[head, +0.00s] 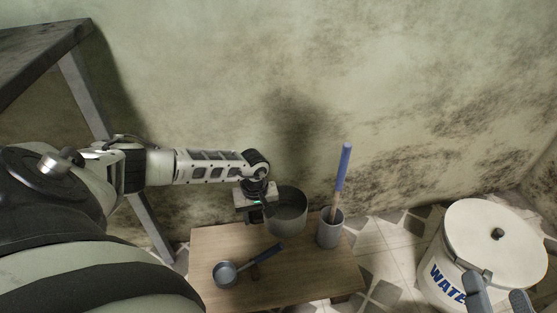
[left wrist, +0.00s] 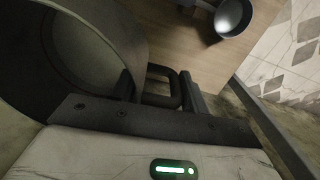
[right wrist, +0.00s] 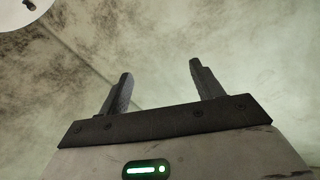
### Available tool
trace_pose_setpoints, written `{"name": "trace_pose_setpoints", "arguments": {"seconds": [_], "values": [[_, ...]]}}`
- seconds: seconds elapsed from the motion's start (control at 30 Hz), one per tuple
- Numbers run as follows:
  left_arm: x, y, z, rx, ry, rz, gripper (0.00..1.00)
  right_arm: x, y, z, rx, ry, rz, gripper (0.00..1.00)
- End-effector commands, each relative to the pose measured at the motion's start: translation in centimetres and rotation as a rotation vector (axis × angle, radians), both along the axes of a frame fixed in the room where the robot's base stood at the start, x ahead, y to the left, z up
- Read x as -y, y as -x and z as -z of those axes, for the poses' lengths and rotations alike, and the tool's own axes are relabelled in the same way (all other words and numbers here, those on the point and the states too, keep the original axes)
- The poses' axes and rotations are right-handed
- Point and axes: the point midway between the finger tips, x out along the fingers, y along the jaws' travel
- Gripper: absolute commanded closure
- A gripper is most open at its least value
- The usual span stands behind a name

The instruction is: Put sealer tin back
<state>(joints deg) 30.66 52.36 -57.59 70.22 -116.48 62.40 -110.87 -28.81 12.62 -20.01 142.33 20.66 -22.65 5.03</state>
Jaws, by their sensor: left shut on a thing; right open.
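A large round grey tin (head: 287,214), which I take to be the sealer tin, is at the back of the small wooden table. My left gripper (head: 256,206) is at its left side, shut on the tin's dark loop handle (left wrist: 163,72). In the left wrist view the tin's wide open body (left wrist: 95,45) fills the upper left. I cannot tell whether its base touches the table. My right gripper (head: 498,299) is open and empty at the lower right; its two apart fingers show in the right wrist view (right wrist: 160,88).
On the wooden table (head: 290,270) stand a grey cup (head: 329,234) with a blue-handled tool (head: 343,168) and a small blue-handled pan (head: 225,274). A white water bucket (head: 450,285) with a lid stands at right. A metal-legged table (head: 85,90) is at left. The stained wall is behind.

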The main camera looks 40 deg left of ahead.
Motion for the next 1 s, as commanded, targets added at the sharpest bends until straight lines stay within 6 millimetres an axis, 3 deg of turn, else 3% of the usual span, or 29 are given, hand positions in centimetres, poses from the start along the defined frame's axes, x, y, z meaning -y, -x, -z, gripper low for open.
{"name": "trace_pose_setpoints", "arguments": {"seconds": [0.03,0.23,0.47,0.63,0.8,1.0], "values": [[-0.6,0.3,1.7,-0.001,-0.001,-0.015,0.89,-0.1,0.1,0.8,0.008,-0.010,-0.006,0.34],[-1.6,0.9,4.0,0.000,0.001,-0.036,0.89,-0.2,0.0,0.3,0.069,-0.014,-0.011,0.34],[-1.6,0.9,8.2,0.001,0.003,-0.038,0.89,0.3,-1.1,-3.3,0.389,0.069,0.025,0.34],[-1.6,0.9,9.5,0.001,0.002,-0.036,0.89,0.4,-0.9,-5.1,0.530,0.103,0.038,0.34],[-1.6,0.9,12.3,0.001,0.003,-0.036,0.89,0.3,-0.2,-7.2,0.762,0.153,0.052,0.34],[-1.6,0.9,13.1,0.001,0.002,-0.036,0.89,0.1,0.6,-8.8,0.889,0.177,0.059,0.34]]}}
